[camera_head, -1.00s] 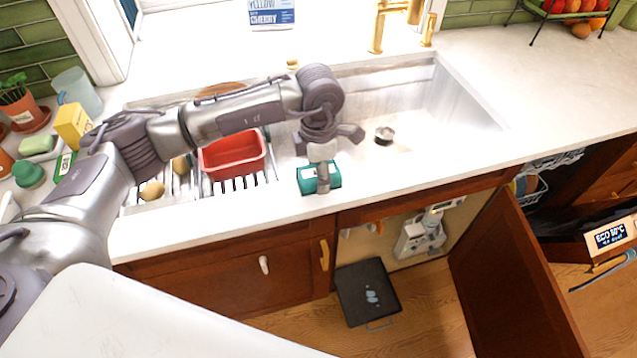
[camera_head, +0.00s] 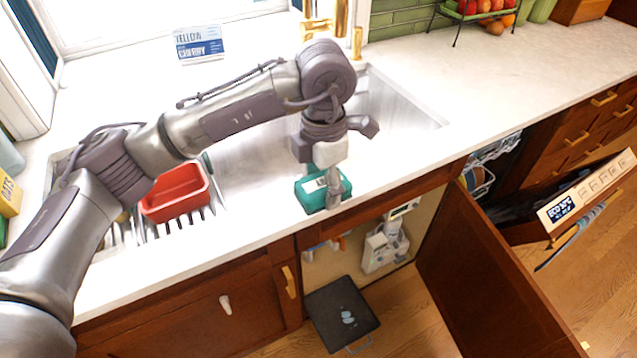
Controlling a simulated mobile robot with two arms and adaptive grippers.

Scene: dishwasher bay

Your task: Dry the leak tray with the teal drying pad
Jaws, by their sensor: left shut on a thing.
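The teal drying pad (camera_head: 310,197) is at the front edge of the sink, with a white label on top. My left gripper (camera_head: 331,190) reaches down over it from above and is shut on it. The gripper's fingertips are partly hidden by its own body. The dark leak tray (camera_head: 325,312) lies on the wooden floor in front of the open under-sink cabinet, with pale blue wet spots (camera_head: 348,316) near its middle and a wire handle at its front. My right gripper is not in view.
The cabinet door (camera_head: 490,265) stands open right of the tray. The dishwasher door (camera_head: 585,195) is open further right. A red basin (camera_head: 175,193) sits on the rack at the sink's left. Wooden floor is clear right of the tray.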

